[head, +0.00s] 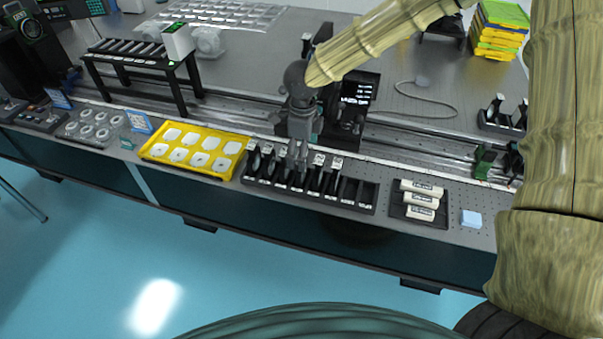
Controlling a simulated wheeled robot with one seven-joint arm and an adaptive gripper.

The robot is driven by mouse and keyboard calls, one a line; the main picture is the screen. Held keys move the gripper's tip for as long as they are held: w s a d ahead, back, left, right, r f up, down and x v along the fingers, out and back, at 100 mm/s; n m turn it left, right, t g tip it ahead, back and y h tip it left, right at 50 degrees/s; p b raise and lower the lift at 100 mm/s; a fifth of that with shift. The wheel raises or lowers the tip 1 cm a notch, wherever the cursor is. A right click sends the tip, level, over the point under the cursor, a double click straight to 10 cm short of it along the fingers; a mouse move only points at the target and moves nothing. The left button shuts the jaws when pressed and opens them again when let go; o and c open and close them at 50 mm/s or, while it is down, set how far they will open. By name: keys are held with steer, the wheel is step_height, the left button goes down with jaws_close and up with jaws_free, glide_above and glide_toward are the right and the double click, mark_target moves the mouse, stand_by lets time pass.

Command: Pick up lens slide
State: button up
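The lens slides (268,163) stand as a row of dark upright plates with pale tops in a long black rack (367,195) near the table's front edge. Several slots at the rack's right end look empty. My gripper (298,158) points down over the middle of the row, with its fingers at or just above the slide tops. The fingers are small and blend with the slides. I cannot tell whether they are open or shut, or whether they touch a slide.
A yellow tray (196,150) with white pieces sits left of the rack. A dark tray with white cylinders (421,199) and a light blue block (471,219) lie to the right. A black device (358,100) stands close behind my gripper. A black stand (135,60) is at left.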

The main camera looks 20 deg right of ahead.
steer(key=shift+f+p, duration=0.3)
steer(key=shift+f, duration=0.4)
steer(key=f, duration=0.1)
steer(key=f+p, duration=0.1)
steer(key=f, duration=0.1)
steer(key=shift+w+a+f, duration=0.1)
steer(key=shift+a+f, duration=0.05)
steer(key=shift+a, duration=0.05)
steer(key=shift+f, duration=0.5)
steer(key=shift+c, duration=0.4)
steer(key=c, duration=1.1)
steer(key=shift+r, duration=0.1)
steer(key=shift+c, duration=0.2)
